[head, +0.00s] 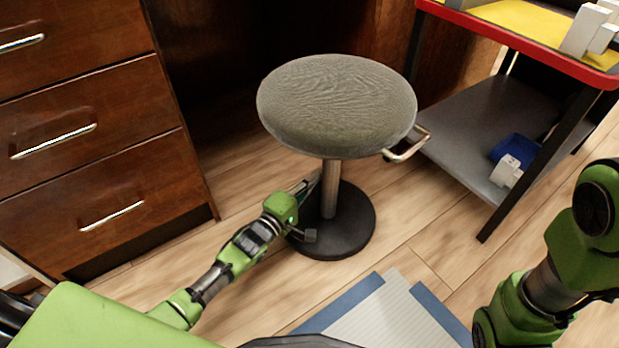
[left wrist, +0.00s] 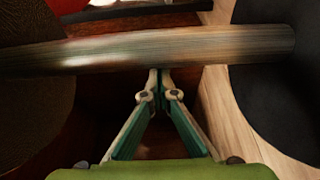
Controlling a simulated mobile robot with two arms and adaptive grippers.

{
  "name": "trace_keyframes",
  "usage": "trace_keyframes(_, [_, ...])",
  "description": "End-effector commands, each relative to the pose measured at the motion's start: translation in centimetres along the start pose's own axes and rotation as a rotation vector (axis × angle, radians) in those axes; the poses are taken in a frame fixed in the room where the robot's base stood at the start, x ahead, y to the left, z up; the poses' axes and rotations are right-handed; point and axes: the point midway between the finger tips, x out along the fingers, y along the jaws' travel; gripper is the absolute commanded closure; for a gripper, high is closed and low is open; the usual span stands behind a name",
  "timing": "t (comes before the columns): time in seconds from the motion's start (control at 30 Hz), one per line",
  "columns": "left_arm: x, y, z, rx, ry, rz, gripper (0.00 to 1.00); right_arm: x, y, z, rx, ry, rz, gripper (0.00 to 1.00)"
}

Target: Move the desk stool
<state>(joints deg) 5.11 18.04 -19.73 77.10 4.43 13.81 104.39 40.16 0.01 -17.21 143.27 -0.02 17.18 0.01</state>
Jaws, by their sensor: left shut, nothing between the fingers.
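The desk stool has a round grey-green cushioned seat (head: 337,103), a metal post (head: 330,188) and a round black base (head: 345,235). It stands upright on the floor, with a metal handle (head: 407,147) at the right of its seat. My left gripper (head: 310,184) is low beside the post, under the seat. In the left wrist view, the fingers (left wrist: 159,78) are shut and empty, their tips right at the edge of the post (left wrist: 180,46); I cannot tell whether they touch. My right arm shows at the right, its gripper out of view.
A wooden drawer unit (head: 100,120) stands at the left and a dark desk recess lies behind the stool. A red-rimmed cart (head: 480,115) with a lower shelf stands at the right. A striped blue-edged mat (head: 385,315) lies in front.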

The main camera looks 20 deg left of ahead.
Motion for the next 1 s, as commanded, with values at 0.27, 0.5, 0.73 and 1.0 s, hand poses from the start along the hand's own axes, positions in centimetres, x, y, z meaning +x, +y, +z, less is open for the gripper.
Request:
trace_keyframes(0.27, [0.0,0.0,0.0,0.0,0.0,0.0,1.0,0.0,0.0,0.0,0.0,0.0,0.0,1.0])
trace_keyframes(0.5, [-0.6,0.5,1.9,-0.004,-0.002,-0.002,1.0,2.0,0.4,0.7,0.0,-0.001,0.0,1.0])
trace_keyframes(0.73, [-1.4,0.2,4.4,-0.004,-0.006,0.0,1.0,3.1,0.8,1.2,0.002,-0.002,0.003,1.0])
trace_keyframes(1.0, [-1.4,0.0,4.5,-0.001,-0.005,0.002,1.0,2.3,0.8,1.8,0.003,-0.022,0.008,1.0])
